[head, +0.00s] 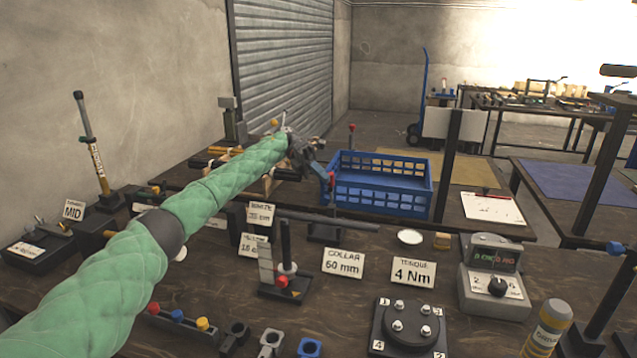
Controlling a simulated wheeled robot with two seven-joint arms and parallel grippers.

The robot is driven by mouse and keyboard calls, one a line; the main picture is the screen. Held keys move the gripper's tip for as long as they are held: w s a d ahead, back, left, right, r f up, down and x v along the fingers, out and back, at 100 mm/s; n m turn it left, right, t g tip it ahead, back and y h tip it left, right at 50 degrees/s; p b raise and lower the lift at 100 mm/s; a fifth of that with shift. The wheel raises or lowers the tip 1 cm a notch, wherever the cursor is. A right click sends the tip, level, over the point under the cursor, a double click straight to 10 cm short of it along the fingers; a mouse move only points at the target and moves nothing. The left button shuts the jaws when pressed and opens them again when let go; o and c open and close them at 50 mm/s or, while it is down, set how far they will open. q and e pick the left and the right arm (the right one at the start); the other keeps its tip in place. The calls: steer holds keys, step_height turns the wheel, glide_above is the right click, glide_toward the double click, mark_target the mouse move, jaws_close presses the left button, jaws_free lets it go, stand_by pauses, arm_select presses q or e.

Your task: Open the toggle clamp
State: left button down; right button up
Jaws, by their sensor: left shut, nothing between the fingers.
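My left arm reaches in from the lower left across the bench. My left gripper (318,168) is shut and empty at its end. It is beside an upright red-tipped handle (331,181), which looks like the toggle clamp's lever; whether they touch I cannot tell. The handle stands above a small dark base (324,233) on the bench. A long dark bar (345,221) lies across in front of it. The clamp's jaw is too small and dark to make out. My right gripper is not in view.
A blue crate (382,203) stands just behind the handle. In front are a post stand with a red knob (282,281), a collar card (343,263), a torque card (413,271), a numbered bolt plate (408,328) and a grey dial box (494,277). Bare bench shows between them.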

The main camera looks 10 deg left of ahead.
arm_select(q)
steer(key=shift+w+n+g+b, duration=0.3)
steer(key=shift+w+b, duration=0.55)
steer(key=shift+w, duration=0.1)
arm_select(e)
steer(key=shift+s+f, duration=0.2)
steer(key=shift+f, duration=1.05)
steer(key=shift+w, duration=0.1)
